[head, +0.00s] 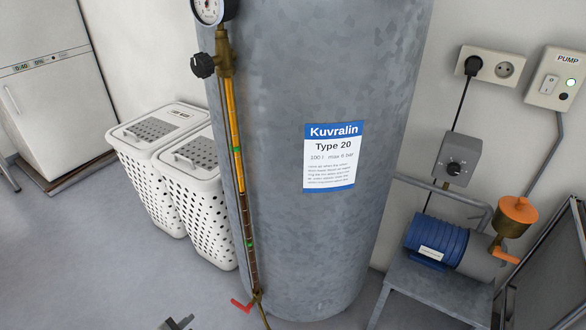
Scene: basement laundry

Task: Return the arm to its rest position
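A small grey part at the bottom edge of the head view, left of the tank's foot, looks like the tip of my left gripper (177,323). Only its end shows, low over the floor and apart from the tank. The rest of it and its arm are cut off by the frame, so I cannot tell whether it is open or shut. I see nothing held in it. My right gripper and its arm are not in view.
A large grey tank (290,100) stands in the middle, with a gauge (209,9), a sight tube (236,130) and a red-handled valve (241,305). White baskets (190,195) stand left. A blue pump (437,240) sits on a metal stand (440,290) right. Floor (90,260) front left is clear.

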